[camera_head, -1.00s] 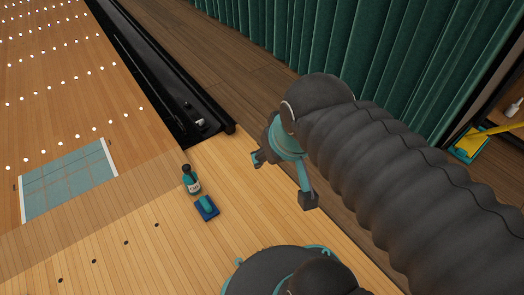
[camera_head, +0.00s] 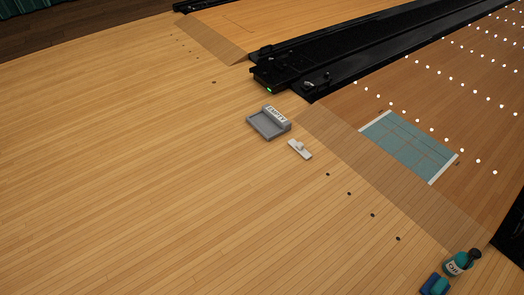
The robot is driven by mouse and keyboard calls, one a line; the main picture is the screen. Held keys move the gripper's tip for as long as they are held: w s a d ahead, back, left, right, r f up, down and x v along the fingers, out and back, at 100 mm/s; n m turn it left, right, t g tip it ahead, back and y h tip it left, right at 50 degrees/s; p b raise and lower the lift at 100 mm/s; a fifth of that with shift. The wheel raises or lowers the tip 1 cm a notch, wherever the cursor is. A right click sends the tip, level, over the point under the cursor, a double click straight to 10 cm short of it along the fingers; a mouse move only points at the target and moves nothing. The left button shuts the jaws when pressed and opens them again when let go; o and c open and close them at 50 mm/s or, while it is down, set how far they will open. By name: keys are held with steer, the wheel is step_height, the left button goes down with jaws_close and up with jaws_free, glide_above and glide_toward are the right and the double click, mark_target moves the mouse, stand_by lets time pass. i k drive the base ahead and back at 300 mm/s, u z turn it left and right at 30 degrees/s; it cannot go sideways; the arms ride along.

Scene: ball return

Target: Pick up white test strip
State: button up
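A small white piece with a raised middle (camera_head: 300,149) lies flat on the light wood floor in the head view, just right of and below a grey tray. White strips also edge the two ends of a teal patch (camera_head: 409,146) on the lane, one at its lower right end (camera_head: 444,169). I cannot tell for certain which of these is the test strip; the small loose piece stands apart from the lane. My gripper and arm are out of view.
The grey tray (camera_head: 263,125) has a lettered label at its back. A black gutter and divider (camera_head: 335,52) run beyond it. A teal bottle (camera_head: 456,263) and a blue block (camera_head: 430,284) sit at the lower right. The floor at left is clear.

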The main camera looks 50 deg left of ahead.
mark_target(299, 146)
steer(key=u, duration=1.65)
